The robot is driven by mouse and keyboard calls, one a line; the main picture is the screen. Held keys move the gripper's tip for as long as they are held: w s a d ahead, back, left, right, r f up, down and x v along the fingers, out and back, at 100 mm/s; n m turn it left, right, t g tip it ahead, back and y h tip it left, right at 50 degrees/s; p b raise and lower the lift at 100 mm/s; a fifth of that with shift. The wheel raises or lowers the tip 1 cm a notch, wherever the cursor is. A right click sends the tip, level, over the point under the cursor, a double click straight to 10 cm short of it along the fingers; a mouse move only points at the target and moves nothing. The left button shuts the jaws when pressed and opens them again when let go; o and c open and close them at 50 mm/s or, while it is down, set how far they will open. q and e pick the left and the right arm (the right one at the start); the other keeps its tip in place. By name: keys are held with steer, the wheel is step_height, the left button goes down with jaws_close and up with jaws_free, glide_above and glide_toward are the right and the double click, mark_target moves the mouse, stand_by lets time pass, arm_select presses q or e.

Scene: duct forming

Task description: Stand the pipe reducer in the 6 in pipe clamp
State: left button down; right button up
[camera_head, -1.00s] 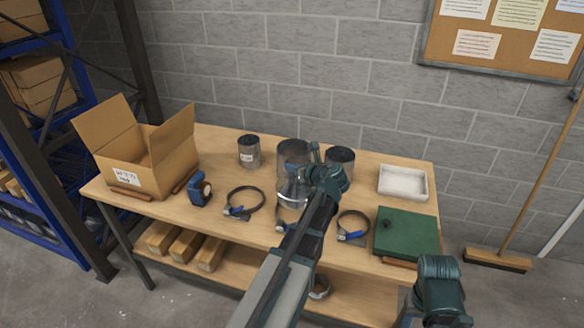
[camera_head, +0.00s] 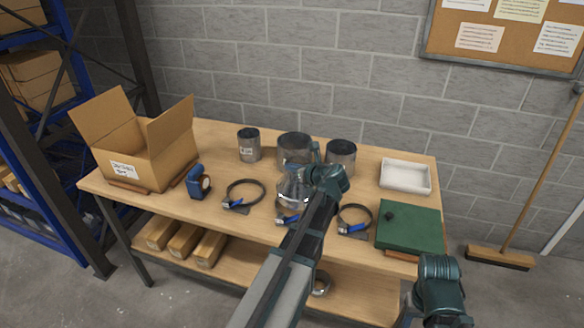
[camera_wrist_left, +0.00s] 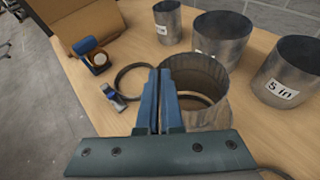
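The pipe reducer (camera_head: 291,194) is a shiny metal piece above the middle of the table. In the left wrist view, its open round wall (camera_wrist_left: 208,112) is beside my fingers, and a dark ring shows through it. My left gripper (camera_head: 314,176) is at its right rim in the head view. In the wrist view, the fingers (camera_wrist_left: 160,75) are nearly together, with the wall between them. The middle clamp (camera_head: 285,219), with a blue handle, is largely hidden below the reducer. I cannot tell whether the reducer touches it.
Other clamps lie left (camera_head: 245,194) and right (camera_head: 354,220). Behind stand a small duct (camera_head: 249,147), a wide duct (camera_head: 294,150) and a duct (camera_head: 341,158) marked 5 in. A cardboard box (camera_head: 148,150), blue tape tool (camera_head: 199,184), white tray (camera_head: 405,177) and green case (camera_head: 409,228) flank them.

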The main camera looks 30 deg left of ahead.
arm_select(q)
steer(key=shift+f+b, duration=2.1)
steer(key=shift+f, duration=0.25)
steer(key=c, duration=1)
jaws_free()
steer(key=p, duration=0.5)
glide_toward(293, 179)
steer(key=shift+v, duration=1.6)
